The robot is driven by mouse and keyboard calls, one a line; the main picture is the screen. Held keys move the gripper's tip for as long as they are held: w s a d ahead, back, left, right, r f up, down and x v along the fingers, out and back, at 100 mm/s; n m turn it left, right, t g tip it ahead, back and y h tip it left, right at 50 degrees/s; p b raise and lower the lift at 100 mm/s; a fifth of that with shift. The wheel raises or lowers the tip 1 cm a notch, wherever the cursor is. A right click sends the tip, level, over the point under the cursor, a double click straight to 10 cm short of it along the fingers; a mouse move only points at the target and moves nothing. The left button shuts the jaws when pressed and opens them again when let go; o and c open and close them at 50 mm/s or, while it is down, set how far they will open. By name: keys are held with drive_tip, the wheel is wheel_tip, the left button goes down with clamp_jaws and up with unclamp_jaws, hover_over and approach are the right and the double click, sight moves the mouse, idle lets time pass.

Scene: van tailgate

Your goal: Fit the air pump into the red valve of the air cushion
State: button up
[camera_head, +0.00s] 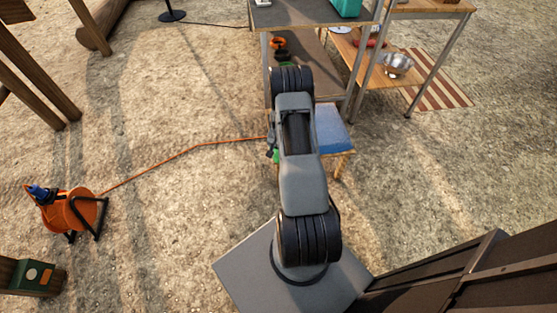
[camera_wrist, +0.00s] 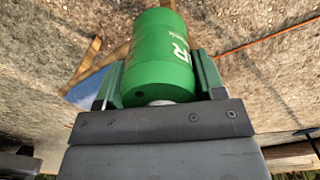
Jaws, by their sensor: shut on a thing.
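The air pump, a green cylinder with white lettering (camera_wrist: 162,55), sits between the two fingers of my gripper (camera_wrist: 160,80) in the wrist view. My gripper is shut on it. In the head view my arm hides most of the gripper, and only small green bits show left of the arm. A flat blue pad (camera_head: 333,136) lies on a wooden stool just right of the arm. A pale blue patch at the left in the wrist view (camera_wrist: 84,92) looks like the same pad. I cannot tell whether it is the air cushion. No red valve shows in either view.
An orange cable reel (camera_head: 70,212) stands at the left, its orange cable (camera_head: 190,149) running across the ground towards the arm. A grey table (camera_head: 305,14) with a lower shelf stands ahead. A wooden shelf with a metal bowl (camera_head: 397,64) is beside it. Open ground lies left.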

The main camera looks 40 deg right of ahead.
drive_tip(key=w+d+b, duration=0.9)
drive_tip(key=w+b, duration=0.1)
drive_tip(key=shift+w+d+b, duration=0.15)
drive_tip(key=shift+d+b, duration=0.15)
drive_tip(key=shift+b, duration=0.05)
drive_tip(key=shift+a, duration=0.1)
